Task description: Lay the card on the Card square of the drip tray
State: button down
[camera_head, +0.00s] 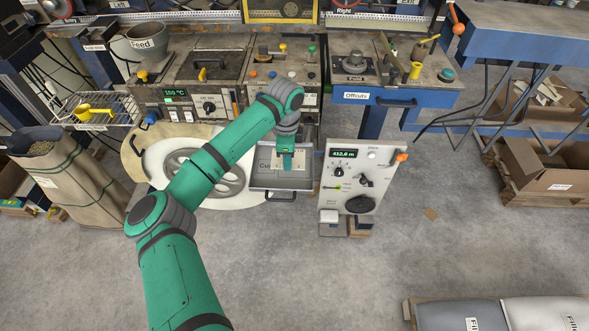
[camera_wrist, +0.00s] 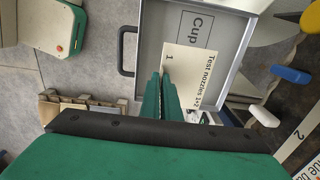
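The drip tray (camera_head: 282,181) is a shallow grey tray with a front handle, and it also shows in the wrist view (camera_wrist: 148,45). Its Cup square (camera_wrist: 196,28) is bare in the wrist view. The cream card (camera_wrist: 195,75), printed "1" and "Test nozzles 1+2", is face-on beside that square, over the tray floor; no Card square shows. My gripper (camera_wrist: 162,78) points down at the card's edge, with its green fingers close together and a narrow gap between them. Whether they pinch the card, or whether it touches the floor, I cannot tell. In the head view my gripper (camera_head: 287,168) is over the tray.
A panel with a display and knobs (camera_head: 352,180) stands just right of the tray. A large pale wheel-shaped part (camera_head: 215,178) lies at its left. The machine bench (camera_head: 235,85) is behind. Open floor lies in front.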

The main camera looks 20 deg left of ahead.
aim_at(294, 165)
jog(key=shift+w+d+f, duration=0.35)
jog(key=shift+w+f, duration=0.05)
jog(key=shift+f, duration=0.2)
jog(key=shift+w+d+f, duration=0.3)
jog(key=shift+w+f, duration=0.1)
jog(key=shift+f, duration=0.2)
jog(key=shift+w+d+f, duration=0.1)
jog(key=shift+w+f, duration=0.05)
jog(key=shift+f, duration=1.6)
jog(key=shift+f, duration=0.15)
jog(key=c, duration=2)
grip_release()
